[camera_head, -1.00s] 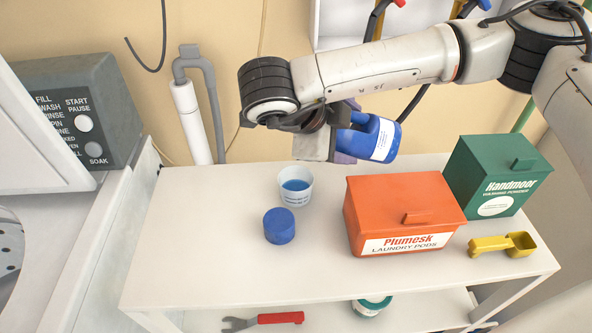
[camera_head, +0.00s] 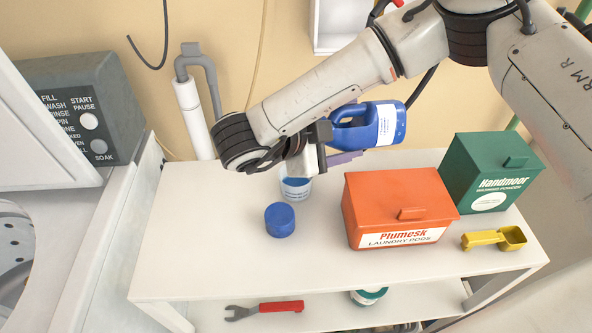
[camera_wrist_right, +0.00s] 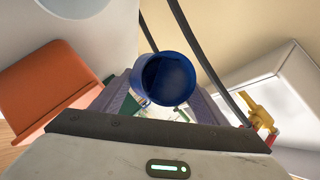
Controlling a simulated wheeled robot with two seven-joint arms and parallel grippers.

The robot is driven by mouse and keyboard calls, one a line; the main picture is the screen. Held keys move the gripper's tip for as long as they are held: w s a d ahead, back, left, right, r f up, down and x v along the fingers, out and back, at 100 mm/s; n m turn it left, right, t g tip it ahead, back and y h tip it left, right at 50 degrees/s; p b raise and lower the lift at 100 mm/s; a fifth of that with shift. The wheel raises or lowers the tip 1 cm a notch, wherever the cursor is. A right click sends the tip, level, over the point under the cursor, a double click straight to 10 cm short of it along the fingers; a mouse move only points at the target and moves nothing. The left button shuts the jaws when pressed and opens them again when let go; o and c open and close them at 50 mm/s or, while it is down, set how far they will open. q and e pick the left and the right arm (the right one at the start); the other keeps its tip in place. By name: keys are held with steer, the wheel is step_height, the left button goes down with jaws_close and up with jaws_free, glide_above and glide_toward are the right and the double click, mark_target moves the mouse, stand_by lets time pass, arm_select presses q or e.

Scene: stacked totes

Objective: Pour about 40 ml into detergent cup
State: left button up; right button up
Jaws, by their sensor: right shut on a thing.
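My right gripper (camera_head: 335,158) is shut on a blue detergent bottle (camera_head: 384,124) with a white label, held above the back of the shelf top. The bottle lies almost level, its labelled body to the right of the gripper. In the right wrist view the round dark blue bottle end (camera_wrist_right: 168,78) shows between the fingers (camera_wrist_right: 165,105). The detergent cup (camera_head: 296,189), white and translucent with blue liquid in it, stands on the shelf top just below the gripper, which hides its upper part. A blue cap (camera_head: 280,220) sits in front of the cup. My left gripper is out of view.
An orange pod box (camera_head: 400,200) and a green powder box (camera_head: 490,170) stand to the right, with a yellow scoop (camera_head: 494,239) before them. A red-handled wrench (camera_head: 265,310) lies on the lower shelf. The washer (camera_head: 75,110) is at left. The shelf top's front left is clear.

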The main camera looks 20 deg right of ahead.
steer(key=shift+a+r+h, duration=0.15)
steer(key=shift+h, duration=0.65)
steer(key=shift+r+n+h, duration=0.2)
steer(key=shift+n+h, duration=0.1)
steer(key=shift+f, duration=0.2)
steer(key=shift+d+y, duration=0.3)
steer(key=shift+y, duration=0.8)
steer(key=shift+m, duration=0.4)
steer(key=shift+a, duration=0.1)
